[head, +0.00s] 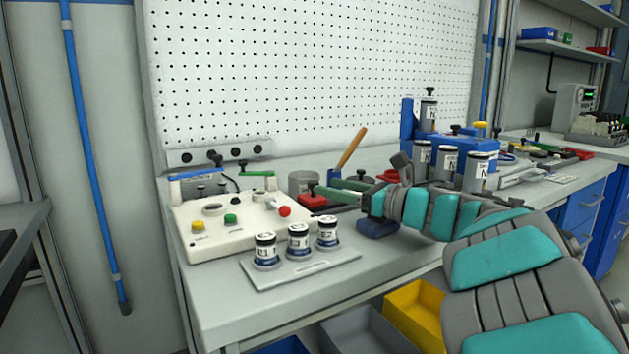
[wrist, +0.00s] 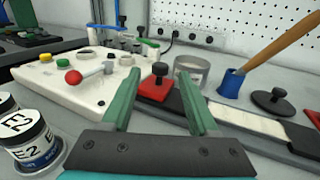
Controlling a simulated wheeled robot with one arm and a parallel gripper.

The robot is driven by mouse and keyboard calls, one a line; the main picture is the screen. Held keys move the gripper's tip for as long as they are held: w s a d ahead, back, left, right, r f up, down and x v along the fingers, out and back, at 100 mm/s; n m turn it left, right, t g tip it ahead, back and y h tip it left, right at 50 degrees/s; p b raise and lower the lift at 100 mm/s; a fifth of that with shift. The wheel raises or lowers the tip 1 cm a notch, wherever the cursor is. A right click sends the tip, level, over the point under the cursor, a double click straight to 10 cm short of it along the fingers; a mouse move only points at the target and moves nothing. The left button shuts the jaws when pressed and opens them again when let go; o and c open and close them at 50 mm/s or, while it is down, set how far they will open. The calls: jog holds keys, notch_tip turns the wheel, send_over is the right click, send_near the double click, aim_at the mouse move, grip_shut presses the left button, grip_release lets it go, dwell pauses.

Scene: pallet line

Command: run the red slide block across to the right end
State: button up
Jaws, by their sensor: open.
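The red slide block (wrist: 153,91) with a black knob on top (wrist: 160,70) sits at the left end of a dark rail (wrist: 280,151) in the wrist view. The rail runs right and carries a pale strip (wrist: 245,120). My gripper (wrist: 159,84) is open, with its green fingers on either side of the block in that view; I cannot tell whether they touch it. In the head view the red block (head: 312,202) shows just beyond the fingertips of my gripper (head: 322,187). My arm and fingers hide much of the rail there.
A white panel (head: 240,243) with buttons and a red-ball lever (head: 284,211) stands left of the block. Labelled jars (head: 299,241) stand on a tray (head: 300,268) in front. Behind are a grey can (wrist: 188,68) and a blue cup (wrist: 231,84) holding a wooden handle.

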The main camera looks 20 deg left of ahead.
aim_at(313, 182)
jog(key=p+x, duration=0.1)
jog(key=x, duration=0.4)
jog(key=shift+w+a, duration=0.2)
jog(key=shift+a, duration=0.15)
grip_shut()
dwell(1.2)
